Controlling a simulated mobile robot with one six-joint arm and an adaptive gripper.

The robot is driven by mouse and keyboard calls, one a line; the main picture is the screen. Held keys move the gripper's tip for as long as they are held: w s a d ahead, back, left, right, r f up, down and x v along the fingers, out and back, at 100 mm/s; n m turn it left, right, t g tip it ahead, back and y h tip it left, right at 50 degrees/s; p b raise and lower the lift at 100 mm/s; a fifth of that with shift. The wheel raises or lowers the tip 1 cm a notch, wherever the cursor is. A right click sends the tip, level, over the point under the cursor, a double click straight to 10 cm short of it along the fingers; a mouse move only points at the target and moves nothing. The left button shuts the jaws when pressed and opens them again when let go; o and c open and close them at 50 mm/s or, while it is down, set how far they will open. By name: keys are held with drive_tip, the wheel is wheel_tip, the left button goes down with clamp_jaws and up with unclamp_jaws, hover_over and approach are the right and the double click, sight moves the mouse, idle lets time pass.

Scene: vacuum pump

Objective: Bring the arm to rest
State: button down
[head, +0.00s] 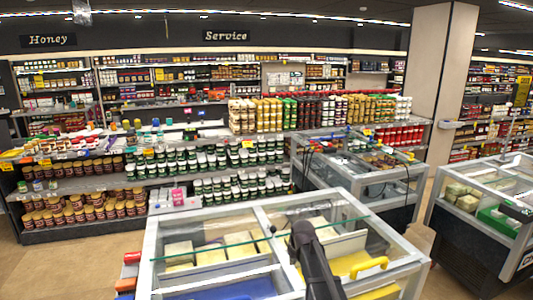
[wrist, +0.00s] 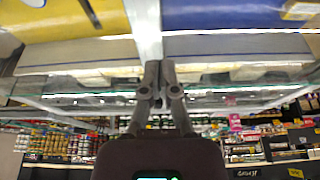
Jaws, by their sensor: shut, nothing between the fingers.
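My gripper (wrist: 159,66) shows in the wrist view, its two dark fingers together with nothing held between them. Its tips appear in front of the white frame bar of a glass-topped display case. In the head view a dark part of my arm rises from the bottom edge over the near glass-topped display case (head: 157,262). Whether the arm touches the case cannot be told.
Shelves of jars (head: 77,186) line the back. Bare floor (head: 85,265) shows at the left.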

drive_tip(key=s+d+f+m+g+b, duration=0.1)
drive_tip(key=s+d+f+b, duration=0.2)
drive_tip(key=s, duration=0.9)
drive_tip(key=s+d+f+m+g+h+b, duration=0.1)
drive_tip(key=s+d+f+b, duration=0.3)
drive_tip(key=s, duration=0.8)
drive_tip(key=shift+s+d+f+m+g, duration=0.35)
drive_tip(key=shift+f+m+g, duration=0.35)
drive_tip(key=shift+g, duration=0.1)
